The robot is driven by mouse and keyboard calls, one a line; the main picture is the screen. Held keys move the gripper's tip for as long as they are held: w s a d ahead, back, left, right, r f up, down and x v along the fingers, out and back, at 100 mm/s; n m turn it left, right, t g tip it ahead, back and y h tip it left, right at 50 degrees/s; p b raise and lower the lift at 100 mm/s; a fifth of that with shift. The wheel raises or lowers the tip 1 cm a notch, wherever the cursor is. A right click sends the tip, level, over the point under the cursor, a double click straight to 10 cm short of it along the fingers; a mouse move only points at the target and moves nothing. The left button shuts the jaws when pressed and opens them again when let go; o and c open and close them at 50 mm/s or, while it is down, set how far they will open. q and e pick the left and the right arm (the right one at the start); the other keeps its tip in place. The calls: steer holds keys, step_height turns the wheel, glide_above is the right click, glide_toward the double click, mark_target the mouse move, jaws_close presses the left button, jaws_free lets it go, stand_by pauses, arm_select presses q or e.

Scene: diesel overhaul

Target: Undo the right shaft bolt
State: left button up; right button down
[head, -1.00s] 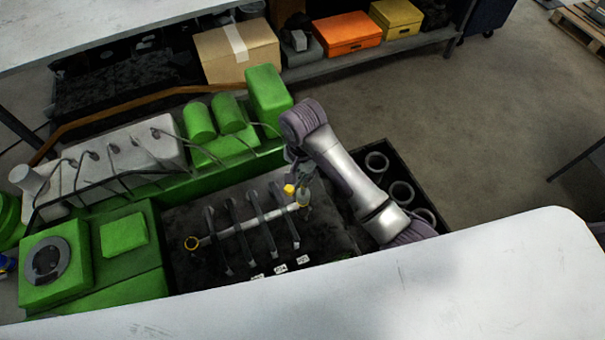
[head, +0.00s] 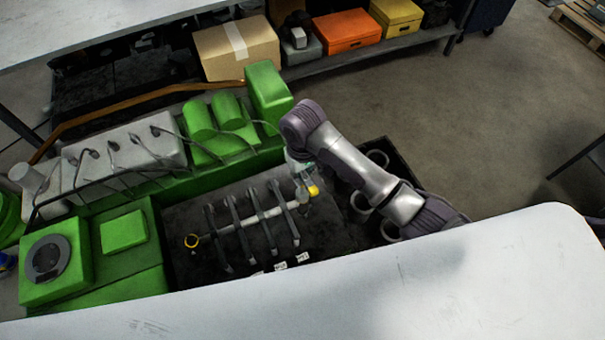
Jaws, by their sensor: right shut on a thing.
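The rocker shaft (head: 231,229) is a pale rod through several dark rocker arms on the green engine. My right gripper (head: 303,187) points down at the shaft's right end and is shut there on the right shaft bolt, which is mostly hidden by the fingers. A small yellow piece (head: 313,191) shows at the right side of the fingertips. I cannot tell whether the bolt has risen from the shaft. My left gripper is not in view.
A dark crate (head: 377,157) with several metal rings stands right of the engine, partly under my right arm. A white surface (head: 420,280) crosses the foreground. A shelf behind holds a cardboard box (head: 236,50), an orange box (head: 347,31) and a yellow box (head: 396,16).

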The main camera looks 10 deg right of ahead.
steer(key=n, duration=0.6)
steer(key=shift+w+d+r, duration=0.1)
steer(key=shift+w, duration=0.05)
steer(key=n, duration=1)
steer(key=shift+w, duration=0.1)
steer(key=n, duration=0.4)
steer(key=shift+r, duration=0.1)
